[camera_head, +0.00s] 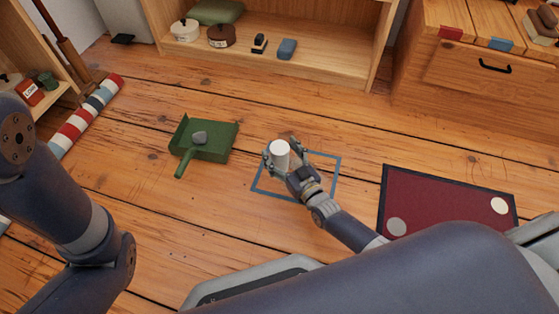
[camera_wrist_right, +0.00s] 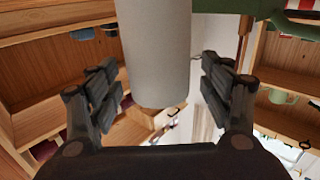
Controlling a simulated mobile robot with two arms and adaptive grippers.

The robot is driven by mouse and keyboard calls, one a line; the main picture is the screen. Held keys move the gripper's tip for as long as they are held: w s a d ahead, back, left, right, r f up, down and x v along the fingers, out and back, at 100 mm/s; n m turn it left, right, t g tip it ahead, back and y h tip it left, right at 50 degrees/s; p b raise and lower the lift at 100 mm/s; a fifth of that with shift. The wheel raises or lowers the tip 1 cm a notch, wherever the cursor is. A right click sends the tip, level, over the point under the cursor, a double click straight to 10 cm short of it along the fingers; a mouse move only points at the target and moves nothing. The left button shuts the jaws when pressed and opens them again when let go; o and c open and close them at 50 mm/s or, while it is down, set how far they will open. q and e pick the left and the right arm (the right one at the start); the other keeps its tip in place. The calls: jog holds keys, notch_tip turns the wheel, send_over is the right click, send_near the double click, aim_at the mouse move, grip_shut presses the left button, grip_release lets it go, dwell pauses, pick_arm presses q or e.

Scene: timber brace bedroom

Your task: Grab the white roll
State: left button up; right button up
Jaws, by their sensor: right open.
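The white roll (camera_head: 280,153) is a plain pale cylinder that looks upright, at the upper left part of a blue square outline (camera_head: 336,178) on the wooden floor. My right gripper (camera_head: 282,160) is at the roll, with one finger on each side of it. In the right wrist view the roll (camera_wrist_right: 155,50) sits between the spread fingers of the right gripper (camera_wrist_right: 160,88), with a visible gap on both sides. The right gripper is open. Of my left arm only links show; its gripper is out of the picture.
A dark red mat (camera_head: 440,200) with two pale discs lies right. A striped roll (camera_head: 85,117) lies at far left. A low shelf (camera_head: 330,75) and wooden chest (camera_head: 450,80) stand behind.

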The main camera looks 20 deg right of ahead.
jog(key=shift+w+a, duration=0.1)
jog(key=shift+w, duration=0.4)
jog(key=c, duration=1.3)
jog(key=shift+o, duration=0.2)
jog(key=shift+r, duration=0.2)
